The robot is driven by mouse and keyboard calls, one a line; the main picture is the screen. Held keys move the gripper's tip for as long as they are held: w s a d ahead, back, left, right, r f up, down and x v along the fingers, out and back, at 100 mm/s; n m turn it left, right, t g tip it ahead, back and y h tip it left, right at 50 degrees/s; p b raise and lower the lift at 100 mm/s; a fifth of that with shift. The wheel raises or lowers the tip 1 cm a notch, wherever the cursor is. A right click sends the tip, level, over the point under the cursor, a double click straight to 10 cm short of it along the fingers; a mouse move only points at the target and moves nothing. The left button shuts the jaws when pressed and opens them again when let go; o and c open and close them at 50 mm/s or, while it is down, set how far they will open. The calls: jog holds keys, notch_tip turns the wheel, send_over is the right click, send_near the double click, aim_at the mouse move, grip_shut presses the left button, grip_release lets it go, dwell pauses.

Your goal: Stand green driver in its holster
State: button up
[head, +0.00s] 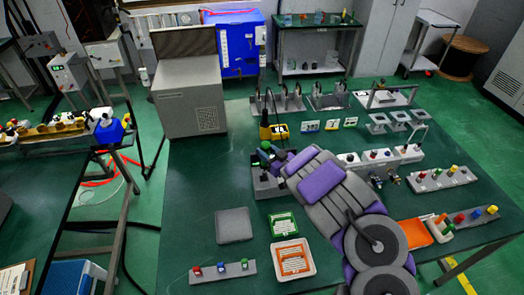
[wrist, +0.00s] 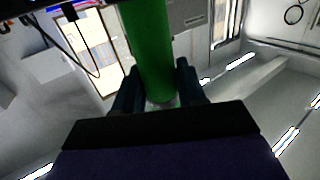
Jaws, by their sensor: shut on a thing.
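The green driver (wrist: 152,45) shows in the wrist view as a thick green cylinder between my two fingers. My gripper (wrist: 158,92) is shut on it. In the head view my gripper (head: 270,157) is over the back of a grey block with dark openings (head: 267,187), which may be the holster. My arm covers the block's right side. I cannot tell in the head view whether the driver's lower end is inside the block or above it.
A grey pad (head: 233,225), a green-framed tray (head: 283,224) and a white-rimmed orange tray (head: 292,260) lie in front. A rail with coloured knobs (head: 222,271) is at the front left.

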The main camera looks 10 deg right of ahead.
jog(key=shift+d+f+b, duration=0.4)
jog(key=shift+d+f, duration=0.05)
jog(key=shift+f, duration=0.3)
jog(key=shift+a+r, duration=0.15)
jog(key=shift+a, duration=1.1)
jog(key=shift+d+f, duration=0.2)
jog(key=shift+d, duration=1)
jog(key=shift+s+a, duration=0.1)
jog(key=shift+a, duration=1.1)
jog(key=shift+d, duration=0.5)
